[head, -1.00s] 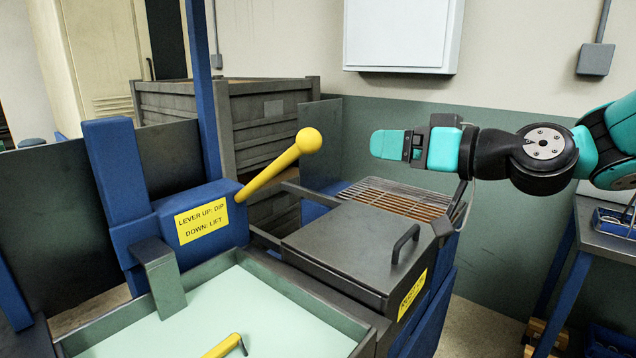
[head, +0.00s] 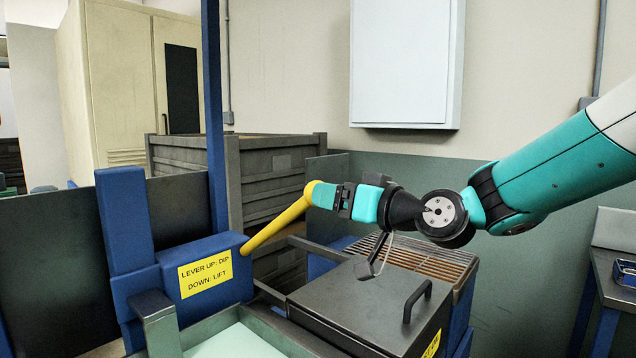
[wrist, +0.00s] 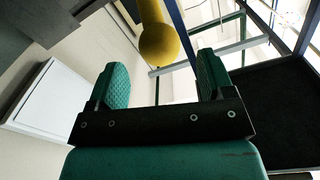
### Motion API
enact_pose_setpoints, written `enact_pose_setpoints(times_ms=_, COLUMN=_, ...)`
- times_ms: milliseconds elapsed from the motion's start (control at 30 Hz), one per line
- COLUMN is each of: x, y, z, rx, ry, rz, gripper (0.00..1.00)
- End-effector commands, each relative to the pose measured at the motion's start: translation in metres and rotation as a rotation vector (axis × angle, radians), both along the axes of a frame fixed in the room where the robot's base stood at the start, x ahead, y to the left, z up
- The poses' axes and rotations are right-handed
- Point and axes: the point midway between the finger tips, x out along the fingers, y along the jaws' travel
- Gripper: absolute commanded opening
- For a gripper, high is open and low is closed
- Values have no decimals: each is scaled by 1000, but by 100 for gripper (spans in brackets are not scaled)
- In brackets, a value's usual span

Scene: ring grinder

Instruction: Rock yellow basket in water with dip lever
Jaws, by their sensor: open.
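The yellow dip lever (head: 274,231) slants up and right from the blue housing, ending in a round knob. A yellow label (head: 205,273) on the housing reads "LEVER UP: DIP, DOWN: LIFT". My gripper (head: 318,194) is at the knob in the head view and hides part of it. In the wrist view the yellow knob (wrist: 160,45) sits just beyond the open fingertips (wrist: 162,72), roughly midway between them. I cannot tell whether the fingers touch it. The tank of pale water (head: 235,342) is at the bottom edge. The yellow basket is not in view.
A dark lidded box with a handle (head: 417,300) and a brown grate (head: 420,262) lie below my arm. Grey stacked crates (head: 270,160) stand behind the lever. A blue post (head: 214,110) rises left of it. A white wall cabinet (head: 405,60) hangs above.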

Motion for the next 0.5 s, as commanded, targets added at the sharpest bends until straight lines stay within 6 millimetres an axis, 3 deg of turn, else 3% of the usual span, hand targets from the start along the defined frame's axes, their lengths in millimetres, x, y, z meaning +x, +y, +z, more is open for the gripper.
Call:
enact_pose_setpoints(times_ms=200, x=27, y=26, z=2, rx=-1, ry=1, rz=2, gripper=75)
enact_pose_setpoints(times_ms=500, x=38, y=36, z=0, rx=-1, ry=0, rz=-1, gripper=75)
